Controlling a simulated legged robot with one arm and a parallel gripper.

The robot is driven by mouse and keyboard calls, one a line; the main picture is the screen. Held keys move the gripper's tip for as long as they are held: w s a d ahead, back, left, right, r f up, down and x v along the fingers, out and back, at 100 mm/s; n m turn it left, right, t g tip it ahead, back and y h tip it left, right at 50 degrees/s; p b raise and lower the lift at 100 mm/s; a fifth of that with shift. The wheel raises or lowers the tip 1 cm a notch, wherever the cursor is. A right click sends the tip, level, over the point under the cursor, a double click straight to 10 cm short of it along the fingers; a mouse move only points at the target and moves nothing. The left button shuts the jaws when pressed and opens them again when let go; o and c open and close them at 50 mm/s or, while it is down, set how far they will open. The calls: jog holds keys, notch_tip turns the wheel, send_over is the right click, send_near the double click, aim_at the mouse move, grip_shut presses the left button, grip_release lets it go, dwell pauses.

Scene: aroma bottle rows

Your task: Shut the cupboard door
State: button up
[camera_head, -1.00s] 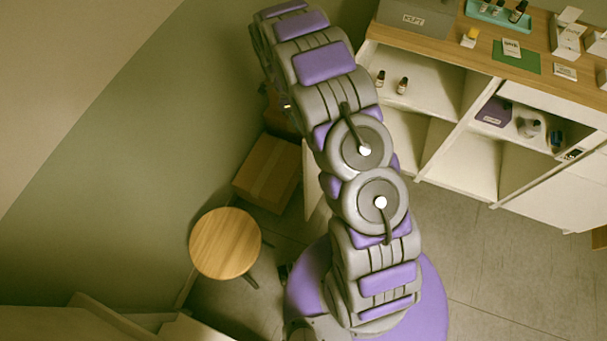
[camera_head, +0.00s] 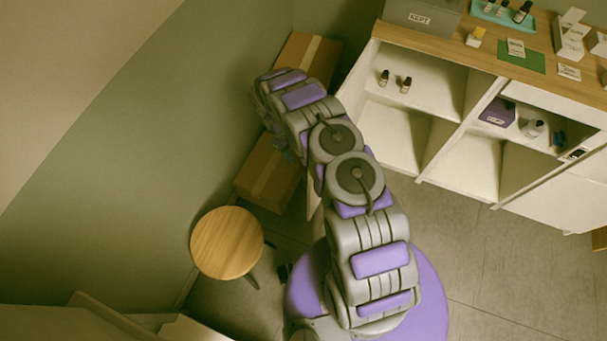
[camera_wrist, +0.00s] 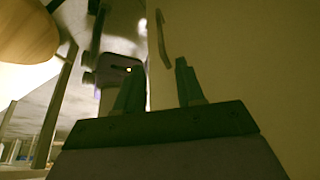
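The cupboard (camera_head: 447,62) stands at the right in the head view, with open shelves facing the floor. A pale panel, apparently its open door (camera_head: 314,208), shows as a narrow strip beside my arm, mostly hidden by it. In the wrist view the cream door (camera_wrist: 245,65) fills the right side, with a thin curved handle (camera_wrist: 163,40) near its left edge. My gripper (camera_wrist: 157,75) is open, its two fingers apart with nothing visible between them. The fingers point toward the door's handle edge; I cannot tell whether they touch it. In the head view the arm hides most of the gripper.
A round wooden stool (camera_head: 226,243) stands left of my base. Small bottles (camera_head: 405,84) stand on a cupboard shelf, and more items sit on top. The floor (camera_head: 480,260) at right is clear.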

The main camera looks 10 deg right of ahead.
aim_at(304, 174)
jog(key=x, duration=0.4)
jog(key=b+x, duration=0.1)
jog(key=x, duration=0.3)
jog(key=b+x, duration=0.1)
jog(key=x, duration=0.3)
jog(key=shift+w+d, duration=0.1)
jog(key=shift+d, duration=0.25)
jog(key=shift+a+f, duration=0.3)
jog(key=shift+f, duration=0.05)
jog(key=shift+d, duration=0.4)
jog(key=shift+c, duration=1.4)
jog(key=shift+a, duration=0.1)
jog(key=c, duration=0.3)
jog(key=shift+a, duration=0.4)
grip_shut()
jog(key=shift+d, duration=0.35)
